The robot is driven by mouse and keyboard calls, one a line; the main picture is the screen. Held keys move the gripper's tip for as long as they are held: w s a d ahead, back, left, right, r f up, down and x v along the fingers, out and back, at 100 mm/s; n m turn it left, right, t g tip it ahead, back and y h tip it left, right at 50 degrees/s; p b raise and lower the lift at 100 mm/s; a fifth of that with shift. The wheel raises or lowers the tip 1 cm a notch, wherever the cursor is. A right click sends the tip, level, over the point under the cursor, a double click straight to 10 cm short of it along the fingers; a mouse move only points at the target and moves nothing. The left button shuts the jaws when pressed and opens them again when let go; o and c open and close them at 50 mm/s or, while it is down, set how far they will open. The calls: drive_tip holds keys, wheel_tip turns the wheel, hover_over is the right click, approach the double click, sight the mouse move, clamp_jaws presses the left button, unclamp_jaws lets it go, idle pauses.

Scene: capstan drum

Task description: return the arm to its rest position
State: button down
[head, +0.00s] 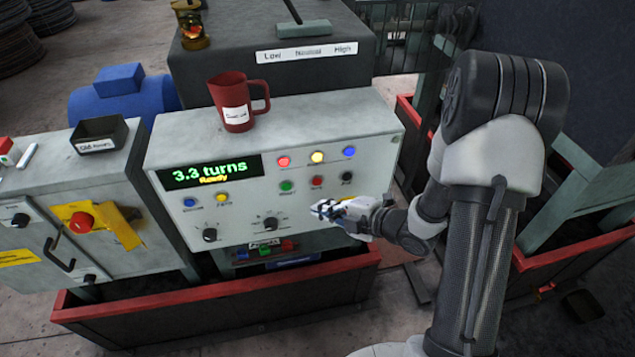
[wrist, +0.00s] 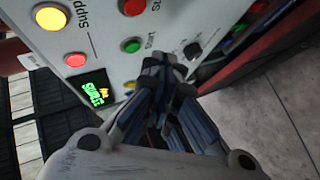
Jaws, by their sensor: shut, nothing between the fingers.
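My gripper (head: 322,209) is in front of the lower right part of the grey control panel (head: 360,125) in the head view. Its fingers are closed together with nothing between them. In the wrist view the closed gripper (wrist: 172,72) points toward the panel face near a dark knob. I cannot tell whether the fingertips touch the panel. My arm comes up from the lower right of the head view, bends high, and reaches left to the panel.
The panel's display (head: 210,171) reads "3.3 turns" and "Ready". A red mug (head: 234,103) stands on the panel's top. A cabinet with a red emergency button (head: 80,222) is at left. A red-edged trough (head: 210,307) runs below. Railings stand at the right.

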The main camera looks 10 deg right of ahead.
idle(0.4)
drive_tip(key=w+d+r+m+h, duration=0.2)
drive_tip(key=d+r+m+h, duration=0.45)
drive_tip(key=r, duration=0.25)
drive_tip(key=s+d+r+m+g+h, duration=0.1)
drive_tip(key=s+d+r+m+h, duration=0.1)
drive_tip(key=s+r+m+h, duration=0.35)
drive_tip(key=s+a+r+m+g+y, duration=0.1)
drive_tip(key=s+a+r+m+g, duration=0.1)
drive_tip(key=s, duration=0.9)
drive_tip(key=s+a+r+m+g+y, duration=0.2)
drive_tip(key=s+a+r+m, duration=0.2)
drive_tip(key=s, duration=0.7)
drive_tip(key=a+m, duration=0.2)
drive_tip(key=m, duration=0.2)
drive_tip(key=shift+y, duration=0.3)
